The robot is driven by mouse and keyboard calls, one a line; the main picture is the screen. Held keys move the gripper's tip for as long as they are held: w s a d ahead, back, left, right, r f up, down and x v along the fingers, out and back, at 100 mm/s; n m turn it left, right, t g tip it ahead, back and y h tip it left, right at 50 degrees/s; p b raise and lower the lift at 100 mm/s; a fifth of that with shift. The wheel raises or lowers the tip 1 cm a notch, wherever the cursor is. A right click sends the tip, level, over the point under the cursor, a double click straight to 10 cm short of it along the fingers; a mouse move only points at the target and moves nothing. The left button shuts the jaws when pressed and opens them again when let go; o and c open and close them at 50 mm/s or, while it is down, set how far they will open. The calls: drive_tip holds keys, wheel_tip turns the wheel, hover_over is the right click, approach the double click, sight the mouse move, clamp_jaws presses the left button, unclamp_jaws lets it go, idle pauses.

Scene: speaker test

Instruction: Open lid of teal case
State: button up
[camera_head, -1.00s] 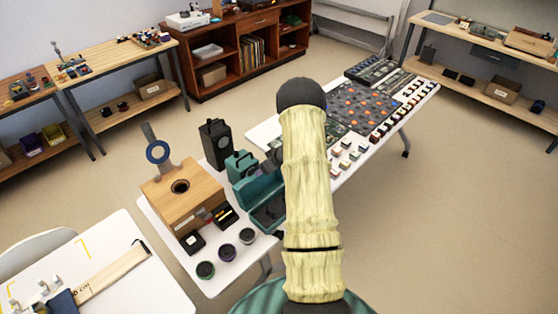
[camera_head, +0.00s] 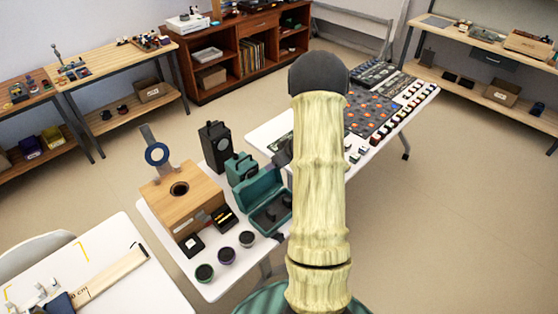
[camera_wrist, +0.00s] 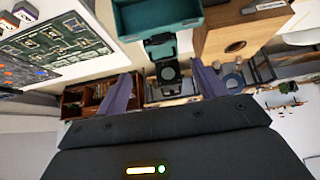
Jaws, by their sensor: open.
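The teal case (camera_head: 258,190) stands on the white table left of my arm in the head view. Its lid is raised, and the dark inside with black shapes shows. In the wrist view a teal case part (camera_wrist: 157,15) is at the top, cut off by the frame edge. My gripper (camera_wrist: 162,88) is open and empty, its two purple-grey fingers spread apart below the case in the picture. They do not touch it. In the head view my arm hides most of the gripper.
A wooden box (camera_head: 183,192) with a round hole stands left of the case. A black device (camera_head: 215,146) and a smaller teal device (camera_head: 241,168) stand behind it. Several round pots (camera_head: 226,256) are along the front edge. A board with orange knobs (camera_head: 372,112) lies on the far table.

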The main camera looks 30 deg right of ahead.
drive_tip(key=shift+w+a+r, duration=0.1)
drive_tip(key=c, duration=0.4)
drive_tip(key=shift+h, duration=0.6)
drive_tip(key=a+r, duration=0.3)
drive_tip(key=shift+w+a+r+b, duration=0.1)
drive_tip(key=shift+w+r+b, duration=0.05)
drive_tip(key=shift+w+b, duration=0.25)
clamp_jaws()
drive_tip(key=s+a+r+m+g+b, duration=0.1)
drive_tip(key=s+a+r+g, duration=0.1)
drive_tip(key=s+a, duration=0.8)
drive_tip(key=s+a+r+m+g+b, duration=0.1)
drive_tip(key=s+a+r, duration=0.3)
drive_tip(key=s+a, duration=0.7)
drive_tip(key=shift+a+g, duration=0.7)
drive_tip(key=shift+a, duration=0.25)
drive_tip(key=shift+w+r, duration=0.1)
